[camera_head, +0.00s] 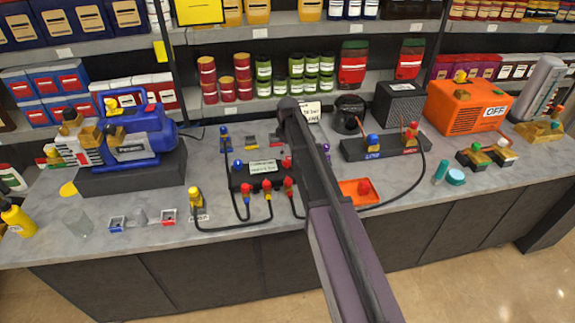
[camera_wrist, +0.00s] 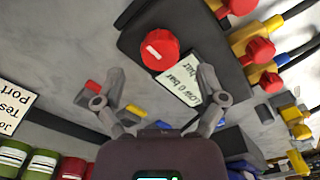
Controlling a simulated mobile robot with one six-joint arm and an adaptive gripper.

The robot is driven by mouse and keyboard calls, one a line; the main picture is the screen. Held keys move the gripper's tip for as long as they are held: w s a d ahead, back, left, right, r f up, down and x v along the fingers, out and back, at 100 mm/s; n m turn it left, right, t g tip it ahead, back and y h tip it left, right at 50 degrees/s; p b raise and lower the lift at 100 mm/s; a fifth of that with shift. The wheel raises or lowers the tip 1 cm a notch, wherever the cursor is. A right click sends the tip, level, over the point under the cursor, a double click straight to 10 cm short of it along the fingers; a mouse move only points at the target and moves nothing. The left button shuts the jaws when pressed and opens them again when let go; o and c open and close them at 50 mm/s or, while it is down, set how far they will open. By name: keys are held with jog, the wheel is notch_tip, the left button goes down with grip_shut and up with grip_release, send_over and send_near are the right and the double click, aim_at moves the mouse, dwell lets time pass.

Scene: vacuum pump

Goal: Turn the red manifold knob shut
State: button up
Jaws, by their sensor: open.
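The red manifold knob (camera_wrist: 160,50) is round with a short white mark that lies slanted across its top. It sits on the dark manifold block (camera_wrist: 132,43), beside a pale label (camera_wrist: 182,88). In the head view the manifold (camera_head: 237,180) stands mid-counter, and the red knob (camera_head: 286,162) shows at its right end, close to my arm. My gripper (camera_wrist: 160,75) is open and empty. Its two fingers are spread to either side of the knob in the wrist view, without visible contact. The gap in depth is hard to judge. My arm hides the fingers in the head view.
Red and yellow fittings (camera_wrist: 258,50) with hoses line the manifold's edge. A blue pump (camera_head: 140,135) stands left; an orange machine (camera_head: 465,105) stands right. An orange tray (camera_head: 350,190) lies right of my arm. Jars (camera_wrist: 12,158) and a "Test Port" card (camera_wrist: 14,103) are near.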

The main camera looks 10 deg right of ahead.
aim_at(288, 159)
jog(key=shift+f+b, duration=1.8)
jog(key=shift+f, duration=0.25)
jog(key=c, duration=1.1)
